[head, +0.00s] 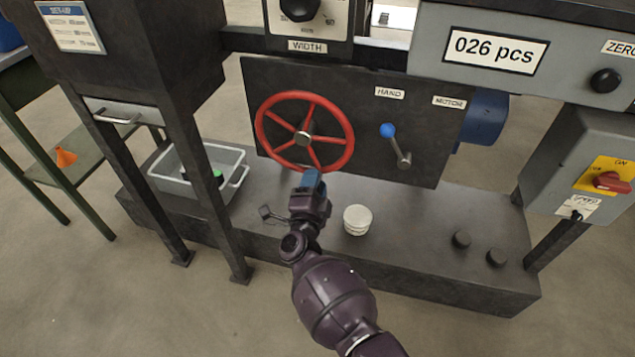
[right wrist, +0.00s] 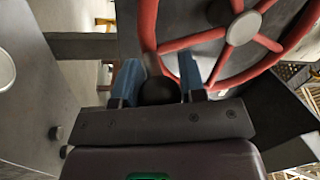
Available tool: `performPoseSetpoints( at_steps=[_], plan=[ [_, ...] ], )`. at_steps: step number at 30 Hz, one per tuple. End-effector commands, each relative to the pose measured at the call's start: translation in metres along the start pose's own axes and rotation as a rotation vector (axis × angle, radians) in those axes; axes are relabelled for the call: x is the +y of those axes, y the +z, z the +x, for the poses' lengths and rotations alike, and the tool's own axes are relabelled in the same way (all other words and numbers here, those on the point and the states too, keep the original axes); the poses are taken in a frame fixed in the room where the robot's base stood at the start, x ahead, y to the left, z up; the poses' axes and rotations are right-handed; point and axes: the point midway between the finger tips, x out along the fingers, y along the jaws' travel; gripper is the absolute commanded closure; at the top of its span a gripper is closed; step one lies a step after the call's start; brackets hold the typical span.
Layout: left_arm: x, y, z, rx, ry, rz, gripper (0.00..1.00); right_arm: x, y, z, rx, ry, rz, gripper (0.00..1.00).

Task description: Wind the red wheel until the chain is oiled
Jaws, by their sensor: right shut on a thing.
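The red wheel (head: 347,135) with its spokes and grey hub is mounted on a dark upright panel in the head view. It also fills the upper right of the right wrist view (right wrist: 282,42). My right gripper (head: 312,176) is at the bottom of the wheel's rim. In the right wrist view its two blue fingers are either side of a dark round knob (right wrist: 159,91) beside the rim, shut on it. The fingers hide part of the knob. I cannot make out the chain. My left gripper is not in view.
Right of the wheel is a lever with a blue knob (head: 388,130), between HAND and MOTOR labels. A white round tub (head: 357,220) stands on the dark base below. A grey bin (head: 238,178) is left. A counter (head: 495,50) reads 026 pcs.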

Motion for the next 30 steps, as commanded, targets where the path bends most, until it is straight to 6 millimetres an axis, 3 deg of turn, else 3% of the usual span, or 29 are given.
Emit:
performPoseSetpoints(
  at_steps=[14, 15, 19, 30],
  plan=[
    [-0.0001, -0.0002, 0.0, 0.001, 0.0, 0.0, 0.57, 0.0, 0.0029, -0.0007, -0.001, 0.001, 0.015, 1.0],
    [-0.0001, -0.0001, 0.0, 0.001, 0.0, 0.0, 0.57, -0.0001, 0.0029, -0.0007, -0.001, 0.001, 0.015, 0.59],
    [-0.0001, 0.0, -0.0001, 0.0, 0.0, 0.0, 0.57, -0.0001, 0.0025, -0.0005, 0.0, 0.0, 0.014, 0.39],
    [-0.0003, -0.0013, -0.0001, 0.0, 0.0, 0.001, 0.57, -0.0007, 0.0017, -0.004, 0.002, 0.0, 0.014, 0.37]
  ],
)
